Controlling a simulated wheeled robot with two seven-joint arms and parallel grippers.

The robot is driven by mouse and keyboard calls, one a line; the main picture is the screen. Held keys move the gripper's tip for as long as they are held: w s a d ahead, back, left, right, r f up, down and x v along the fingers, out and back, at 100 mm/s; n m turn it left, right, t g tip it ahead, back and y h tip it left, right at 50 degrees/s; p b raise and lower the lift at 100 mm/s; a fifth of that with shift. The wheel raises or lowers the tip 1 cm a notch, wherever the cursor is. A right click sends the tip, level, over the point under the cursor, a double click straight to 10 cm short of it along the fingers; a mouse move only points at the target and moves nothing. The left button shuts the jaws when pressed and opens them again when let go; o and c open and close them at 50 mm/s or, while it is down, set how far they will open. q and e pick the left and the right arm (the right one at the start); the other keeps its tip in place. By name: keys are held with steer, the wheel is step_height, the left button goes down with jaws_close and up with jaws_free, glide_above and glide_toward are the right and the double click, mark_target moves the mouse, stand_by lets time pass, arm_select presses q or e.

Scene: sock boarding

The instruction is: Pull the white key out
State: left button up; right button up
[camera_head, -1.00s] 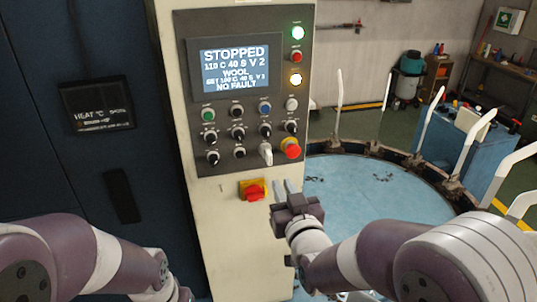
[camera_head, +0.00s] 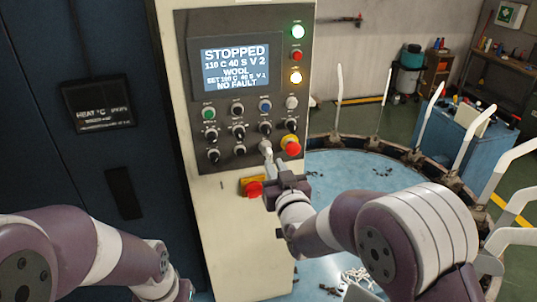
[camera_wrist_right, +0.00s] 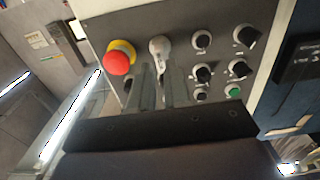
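The white key (camera_head: 265,147) sits upright in the lower right of the dark control panel (camera_head: 221,172), left of the red mushroom button. It also shows in the right wrist view (camera_wrist_right: 160,47). My right gripper (camera_head: 275,168) is just below the key, pointing up at the panel. In the right wrist view its two fingers (camera_wrist_right: 160,73) stand apart, with the key's lower part in line with the gap between them. I cannot tell whether either finger touches it. My left arm shows at the lower left, but its gripper is out of frame.
The red mushroom button (camera_head: 290,146) on its yellow collar is close beside the key. Several black knobs (camera_head: 238,132) are to the left and above. A red switch on a yellow plate (camera_head: 253,188) lies below the panel. A round blue table (camera_head: 345,178) with white upright forms stands right.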

mark_target(271, 159)
steer(key=shift+b+x, duration=0.6)
steer(key=shift+x, duration=1.45)
stand_by(0.4)
steer(key=shift+s+b, duration=0.15)
steer(key=shift+b, duration=0.25)
jaws_close()
